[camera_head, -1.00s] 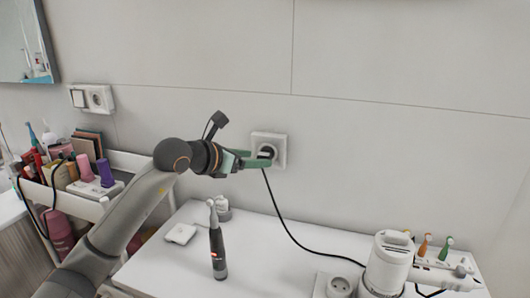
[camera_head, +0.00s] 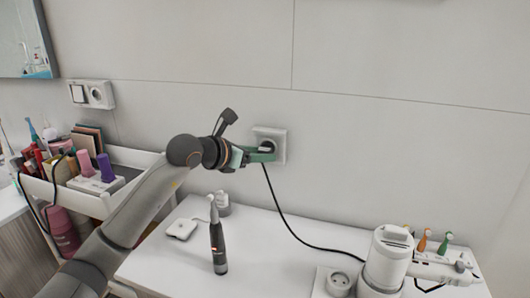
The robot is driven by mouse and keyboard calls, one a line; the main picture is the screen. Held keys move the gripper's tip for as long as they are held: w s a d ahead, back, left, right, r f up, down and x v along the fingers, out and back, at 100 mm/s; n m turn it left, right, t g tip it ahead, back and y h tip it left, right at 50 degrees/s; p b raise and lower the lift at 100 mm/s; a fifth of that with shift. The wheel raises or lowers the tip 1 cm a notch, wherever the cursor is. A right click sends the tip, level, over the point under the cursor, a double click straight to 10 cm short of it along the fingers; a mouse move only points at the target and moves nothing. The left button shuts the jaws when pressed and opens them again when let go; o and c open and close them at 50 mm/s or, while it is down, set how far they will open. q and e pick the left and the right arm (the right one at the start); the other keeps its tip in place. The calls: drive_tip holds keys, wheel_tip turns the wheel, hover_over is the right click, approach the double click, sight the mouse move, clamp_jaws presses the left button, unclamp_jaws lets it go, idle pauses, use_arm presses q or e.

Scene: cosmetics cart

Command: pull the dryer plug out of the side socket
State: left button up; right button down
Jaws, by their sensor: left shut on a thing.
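The dryer plug (camera_head: 266,150) is black and sits at the white wall socket (camera_head: 281,135), its cord (camera_head: 278,207) hanging down to the white table. My left gripper (camera_head: 264,154), with green fingers, is shut on the plug in front of the socket. The fingers hide part of the plug, and I cannot tell how deep it sits in the socket. The white hair dryer (camera_head: 388,262) stands at the right of the table, where the cord runs toward it. My right gripper is not in view.
An electric toothbrush (camera_head: 217,240) stands on the table (camera_head: 275,262), below the gripper. A small white box (camera_head: 182,229) and a white socket block (camera_head: 336,282) are also there. A cart (camera_head: 85,199) with cosmetics stands at the left. Another wall socket with switch (camera_head: 92,94) is at upper left.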

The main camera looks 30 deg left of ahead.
use_arm(q)
clamp_jaws()
drive_tip(key=shift+s+d+f, duration=0.1)
drive_tip(key=shift+s, duration=0.05)
drive_tip(key=shift+s+d+b, duration=0.2)
drive_tip(key=shift+s+b, duration=0.35)
drive_tip(key=shift+s, duration=0.3)
drive_tip(key=shift+s+d+b, duration=0.15)
drive_tip(key=shift+s+b, duration=0.4)
drive_tip(key=shift+s, duration=0.25)
drive_tip(key=shift+s+d+b, duration=0.2)
drive_tip(key=shift+s+b, duration=0.35)
drive_tip(key=shift+s, duration=0.3)
